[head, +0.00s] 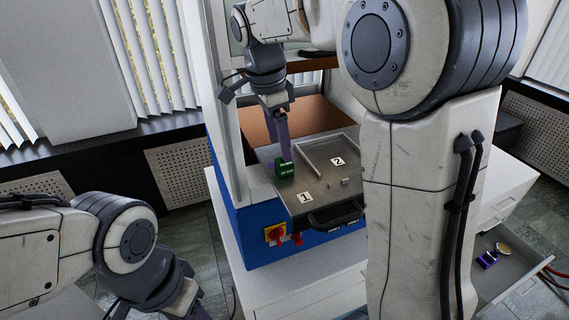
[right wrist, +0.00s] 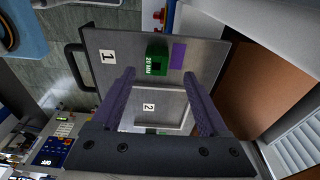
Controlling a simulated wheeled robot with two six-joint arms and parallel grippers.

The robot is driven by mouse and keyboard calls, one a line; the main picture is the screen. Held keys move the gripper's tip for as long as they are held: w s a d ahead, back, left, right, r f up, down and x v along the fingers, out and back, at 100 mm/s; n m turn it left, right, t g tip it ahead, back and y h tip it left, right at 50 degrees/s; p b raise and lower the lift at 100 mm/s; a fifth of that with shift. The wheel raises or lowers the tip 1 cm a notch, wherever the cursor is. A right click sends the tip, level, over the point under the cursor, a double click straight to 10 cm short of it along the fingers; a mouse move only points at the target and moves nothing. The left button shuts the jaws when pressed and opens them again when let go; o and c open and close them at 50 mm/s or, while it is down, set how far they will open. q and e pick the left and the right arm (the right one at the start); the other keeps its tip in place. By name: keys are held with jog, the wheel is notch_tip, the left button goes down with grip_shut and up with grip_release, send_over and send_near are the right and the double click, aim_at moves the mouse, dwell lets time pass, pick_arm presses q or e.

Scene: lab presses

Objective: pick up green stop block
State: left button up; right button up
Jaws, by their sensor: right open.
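The green stop block (head: 285,170) sits on the left part of the grey press plate (head: 318,203), behind the label 1. It also shows in the right wrist view (right wrist: 156,58), with "20 MM" in white on its face. My right gripper (head: 284,156) points down at the block from above. In the right wrist view its two purple fingers (right wrist: 159,76) are apart, and the block appears just beyond the tips, between their lines. I cannot tell whether they touch it. My left arm shows at the lower left of the head view; its fingers are out of frame.
A raised frame marked 2 (head: 338,161) and small metal pieces lie on the plate. A purple patch (right wrist: 178,55) shows beside the block. The plate has a black handle (head: 336,216) in front. A red knob (head: 276,233) is on the blue press base. An open drawer (head: 505,275) stands at right.

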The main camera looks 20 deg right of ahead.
aim_at(284, 167)
jog(key=f, duration=0.1)
jog(key=f+p, duration=0.1)
jog(key=f, duration=0.2)
jog(key=shift+s+d+f+p, duration=0.3)
jog(key=shift+s+d+p, duration=0.05)
jog(key=shift+d+p, duration=0.05)
jog(key=shift+f, duration=0.5)
jog(key=shift+w, duration=0.1)
grip_shut()
